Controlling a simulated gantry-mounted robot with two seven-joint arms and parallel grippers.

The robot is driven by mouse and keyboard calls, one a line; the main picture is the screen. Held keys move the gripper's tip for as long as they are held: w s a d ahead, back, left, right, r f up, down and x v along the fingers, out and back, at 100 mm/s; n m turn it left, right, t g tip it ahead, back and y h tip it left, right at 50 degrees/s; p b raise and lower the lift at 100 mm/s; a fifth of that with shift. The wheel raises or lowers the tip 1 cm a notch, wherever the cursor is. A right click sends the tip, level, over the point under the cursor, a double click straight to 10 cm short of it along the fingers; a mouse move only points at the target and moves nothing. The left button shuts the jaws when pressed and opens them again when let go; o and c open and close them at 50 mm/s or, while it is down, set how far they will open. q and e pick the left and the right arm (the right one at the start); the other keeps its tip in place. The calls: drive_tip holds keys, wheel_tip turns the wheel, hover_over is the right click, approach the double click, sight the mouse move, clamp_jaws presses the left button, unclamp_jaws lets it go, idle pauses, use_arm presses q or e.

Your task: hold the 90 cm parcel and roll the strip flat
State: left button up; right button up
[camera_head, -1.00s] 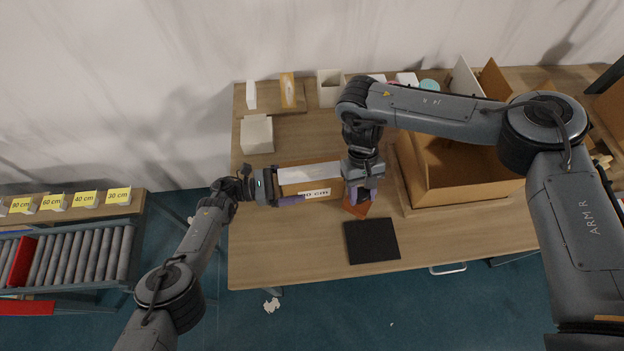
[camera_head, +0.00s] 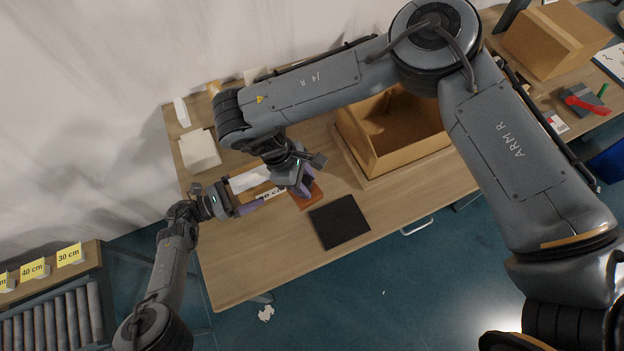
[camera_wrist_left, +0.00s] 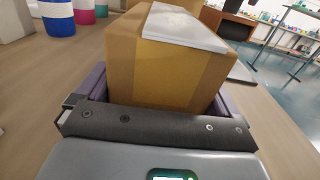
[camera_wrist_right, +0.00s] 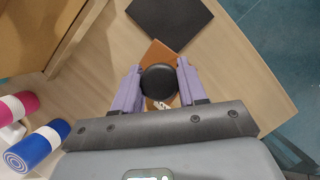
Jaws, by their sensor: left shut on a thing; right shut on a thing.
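The parcel (camera_head: 250,186) is a brown cardboard box on the table, with a white strip (camera_wrist_left: 185,25) along its top and a partly covered "90 cm" label (camera_head: 271,192). My left gripper (camera_head: 236,203) is shut on the parcel's left end; in the left wrist view the purple fingers flank the box. My right gripper (camera_head: 305,184) is by the parcel's right end. Its purple fingers are shut on a black round knob (camera_wrist_right: 160,80). An orange-brown piece (camera_head: 308,198) shows under the knob; whether they are joined is unclear.
A black square mat (camera_head: 340,222) lies in front of the right gripper. A large open carton (camera_head: 395,130) stands to the right. In the right wrist view a blue roll (camera_wrist_right: 35,145) lies at left. Bare tabletop lies at the front left.

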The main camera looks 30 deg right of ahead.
drive_tip(key=a+r+n+t, duration=0.1)
drive_tip(key=n, duration=0.2)
drive_tip(key=r+n+t, duration=0.1)
drive_tip(key=n, duration=0.1)
drive_tip(key=s+a+r+n+t+h, duration=0.1)
drive_tip(key=n, duration=0.2)
drive_tip(key=shift+a+r+n, duration=0.3)
drive_tip(key=shift+r, duration=0.05)
drive_tip(key=w+r+n+t+y, duration=0.6)
drive_tip(key=w+n, duration=0.5)
drive_tip(key=n, duration=0.7)
drive_tip(key=shift+g+h, duration=0.6)
drive_tip(key=shift+h, duration=0.2)
drive_tip(key=shift+a+f, duration=0.15)
drive_tip(key=shift+f, duration=1.05)
drive_tip(key=shift+a+f, duration=0.1)
drive_tip(key=shift+f, duration=1.1)
drive_tip(key=shift+f, duration=1)
drive_tip(key=shift+w+a, duration=0.15)
drive_tip(key=shift+a, duration=1.75)
drive_tip(key=shift+w+a, duration=0.2)
drive_tip(key=shift+a, duration=1.65)
drive_tip(key=shift+w+a, duration=0.15)
drive_tip(key=shift+a, duration=1.75)
drive_tip(key=shift+f, duration=0.1)
